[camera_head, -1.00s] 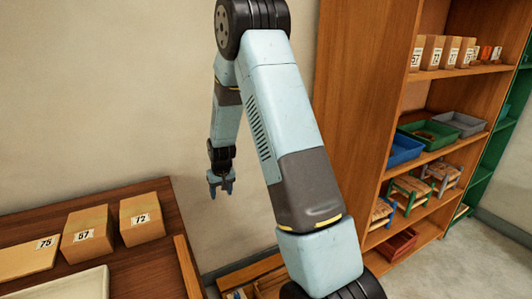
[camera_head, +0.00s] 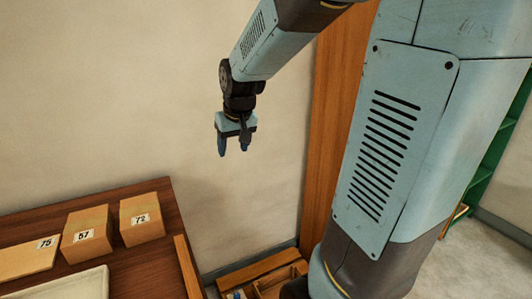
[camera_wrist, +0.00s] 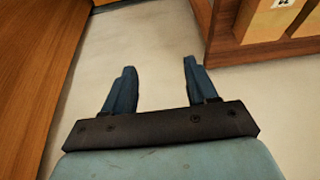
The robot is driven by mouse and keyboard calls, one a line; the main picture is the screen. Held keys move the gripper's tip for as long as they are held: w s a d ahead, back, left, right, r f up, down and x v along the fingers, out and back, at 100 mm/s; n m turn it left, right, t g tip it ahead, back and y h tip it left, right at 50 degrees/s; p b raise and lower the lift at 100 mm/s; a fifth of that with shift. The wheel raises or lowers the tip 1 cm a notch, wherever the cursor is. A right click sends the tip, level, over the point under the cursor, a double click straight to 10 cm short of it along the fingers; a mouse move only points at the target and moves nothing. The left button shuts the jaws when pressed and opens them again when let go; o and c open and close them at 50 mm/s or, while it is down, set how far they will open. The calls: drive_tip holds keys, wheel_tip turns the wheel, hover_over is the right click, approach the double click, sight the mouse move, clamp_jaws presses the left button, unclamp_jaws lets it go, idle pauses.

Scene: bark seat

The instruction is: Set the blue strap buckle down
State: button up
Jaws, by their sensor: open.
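My gripper (camera_head: 233,148) hangs in front of the pale wall, fingers pointing down, above and to the right of the boxes on the table. In the wrist view its two blue fingers (camera_wrist: 159,68) stand apart with nothing between them. I cannot make out a blue strap buckle for certain. A small blue item (camera_head: 237,294) shows at the bottom edge of the head view, in a low wooden tray; it is too small and cut off to identify.
A dark wooden table (camera_head: 150,190) holds cardboard boxes (camera_head: 88,235) labelled 75, 57 and 72, and a cream tray (camera_head: 75,287). The low compartmented wooden tray (camera_head: 258,268) lies beside the wall. A wooden shelf side (camera_head: 335,120) stands behind my arm.

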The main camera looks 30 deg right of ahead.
drive_tip(key=s+r, duration=0.3)
drive_tip(key=s, duration=0.6)
drive_tip(key=s+r+t, duration=0.1)
drive_tip(key=s+r, duration=0.2)
drive_tip(key=s, duration=0.7)
drive_tip(key=shift+r, duration=0.25)
drive_tip(key=shift+s, duration=0.2)
